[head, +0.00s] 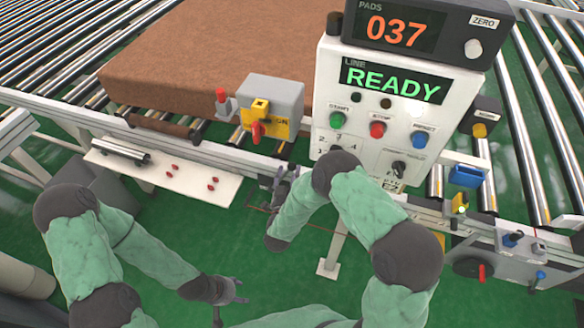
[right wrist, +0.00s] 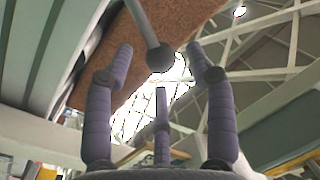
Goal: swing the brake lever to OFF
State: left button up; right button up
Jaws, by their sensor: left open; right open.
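A grey rod with a dark ball knob (right wrist: 160,58), which looks like a lever, comes down from above in the right wrist view. My right gripper (right wrist: 162,75) is open, with its fingers spread around and below the knob; I cannot tell whether they touch it. In the head view my right gripper (head: 273,193) is near the conveyor's front rail, partly hidden by my arm. A red handle (head: 257,131) sits on a yellow plate with small lettering on the grey box. No clear brake label shows. My left gripper (head: 236,291) is open and empty, low over the green floor.
A brown mattress (head: 200,50) lies on the rollers at the back. The white control panel (head: 325,100) reads READY, with a pads display (head: 400,30) reading 037 above. A white shelf (head: 165,172) with red knobs is at left. A grey box (head: 530,255) is at lower right.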

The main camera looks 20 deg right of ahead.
aim_at(292, 167)
jog(key=shift+b+x, duration=0.3)
jog(key=shift+x, duration=1.6)
jog(key=shift+c, duration=0.3)
grip_shut()
